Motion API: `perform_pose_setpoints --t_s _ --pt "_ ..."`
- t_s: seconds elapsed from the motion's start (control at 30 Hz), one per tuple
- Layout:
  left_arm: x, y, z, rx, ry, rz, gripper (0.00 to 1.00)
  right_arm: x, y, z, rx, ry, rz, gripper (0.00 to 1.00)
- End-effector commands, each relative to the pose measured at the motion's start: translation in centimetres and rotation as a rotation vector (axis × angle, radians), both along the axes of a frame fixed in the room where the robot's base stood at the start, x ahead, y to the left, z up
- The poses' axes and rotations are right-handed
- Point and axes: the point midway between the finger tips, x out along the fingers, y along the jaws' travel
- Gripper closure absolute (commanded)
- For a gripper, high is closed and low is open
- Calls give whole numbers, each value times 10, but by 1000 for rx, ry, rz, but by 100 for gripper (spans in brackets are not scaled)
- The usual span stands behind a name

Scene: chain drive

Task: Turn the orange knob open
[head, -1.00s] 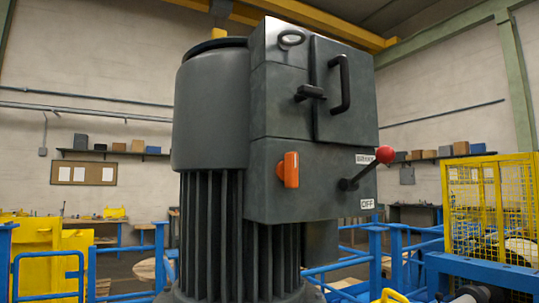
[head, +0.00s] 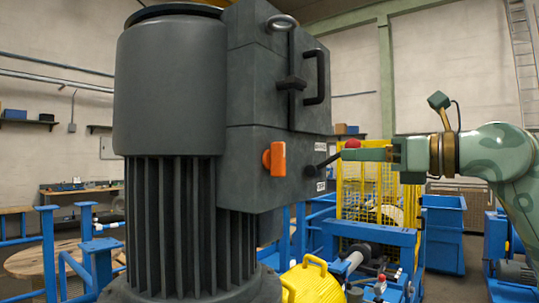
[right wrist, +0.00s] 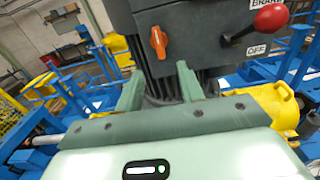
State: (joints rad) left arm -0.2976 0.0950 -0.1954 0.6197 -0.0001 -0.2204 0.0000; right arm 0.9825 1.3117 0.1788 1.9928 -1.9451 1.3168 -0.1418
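The orange knob (head: 275,159) sits on the lower front of the dark grey motor housing (head: 252,185), its grip upright. It also shows in the right wrist view (right wrist: 158,42), beyond my fingers. My right gripper (head: 362,154) comes in from the right, its fingers pointing left toward the housing and apart from the knob. In the right wrist view my right gripper (right wrist: 160,88) is open, with nothing between its two fingers. My left gripper is not in view.
A lever with a red ball (right wrist: 271,18) stands right of the knob, between BRAKE and OFF labels; my fingers overlap it in the head view. Above are a black latch (head: 291,83) and a door handle (head: 316,77). Blue frames and a yellow mesh cage (head: 372,190) stand behind.

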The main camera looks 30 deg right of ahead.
Motion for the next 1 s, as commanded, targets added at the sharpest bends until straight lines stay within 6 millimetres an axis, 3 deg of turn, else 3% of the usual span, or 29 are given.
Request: perform_pose_setpoints --t_s 0.13,0.27,0.6,0.8,1.0 --pt "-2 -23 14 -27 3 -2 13 16 8 4 1 3 7 62" --pt "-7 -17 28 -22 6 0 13 44 20 6 3 0 9 62" --pt "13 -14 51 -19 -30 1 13 121 52 3 5 2 8 62" --pt "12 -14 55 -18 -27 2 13 143 60 0 3 2 6 62" --pt "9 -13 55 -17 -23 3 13 148 62 -1 1 2 4 62"
